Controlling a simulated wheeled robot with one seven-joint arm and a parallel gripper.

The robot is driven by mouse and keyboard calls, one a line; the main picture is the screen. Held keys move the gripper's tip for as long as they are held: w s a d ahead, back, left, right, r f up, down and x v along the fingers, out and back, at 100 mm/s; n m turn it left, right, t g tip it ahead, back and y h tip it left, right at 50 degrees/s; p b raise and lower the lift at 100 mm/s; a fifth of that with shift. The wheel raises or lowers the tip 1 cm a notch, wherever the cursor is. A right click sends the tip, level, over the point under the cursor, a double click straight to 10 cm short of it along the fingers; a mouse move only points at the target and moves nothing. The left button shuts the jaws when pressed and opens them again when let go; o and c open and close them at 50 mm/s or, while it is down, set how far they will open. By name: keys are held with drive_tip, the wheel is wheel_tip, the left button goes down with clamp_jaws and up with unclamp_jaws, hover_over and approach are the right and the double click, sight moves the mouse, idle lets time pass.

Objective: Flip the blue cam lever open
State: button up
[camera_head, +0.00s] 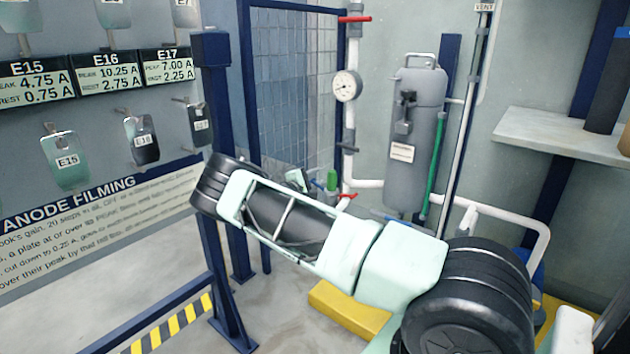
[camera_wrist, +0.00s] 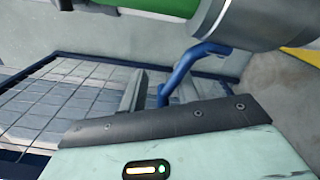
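The blue cam lever (camera_wrist: 188,64) shows in the wrist view as a bent blue bar below a grey cylindrical fitting (camera_wrist: 255,22). Its lower end passes down behind the dark edge plate of my gripper. My gripper (camera_wrist: 132,92) shows grey finger surfaces just left of the lever; a small gap seems to lie between them. I cannot tell whether the fingers are apart or touch the lever. In the head view my gripper (camera_head: 297,180) is small and partly behind my arm, with a small blue part (camera_head: 318,184) and a green fitting (camera_head: 332,180) beside it.
A grey tank (camera_head: 416,135) stands on the right, with white pipes and a gauge (camera_head: 346,86) left of it. A blue-framed mesh panel (camera_head: 290,80) stands behind my arm. A yellow block (camera_head: 348,312) lies on the floor. A hazard-striped barrier (camera_head: 172,322) is at lower left.

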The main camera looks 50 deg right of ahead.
idle(0.3)
drive_tip(key=shift+a, duration=0.35)
drive_tip(key=s+a+p, duration=0.1)
drive_tip(key=a+p, duration=0.3)
drive_tip(key=a, duration=1.2)
drive_tip(key=shift+s+a, duration=0.25)
drive_tip(key=shift+a, duration=0.05)
drive_tip(key=shift+f, duration=0.1)
drive_tip(key=shift+s, duration=0.1)
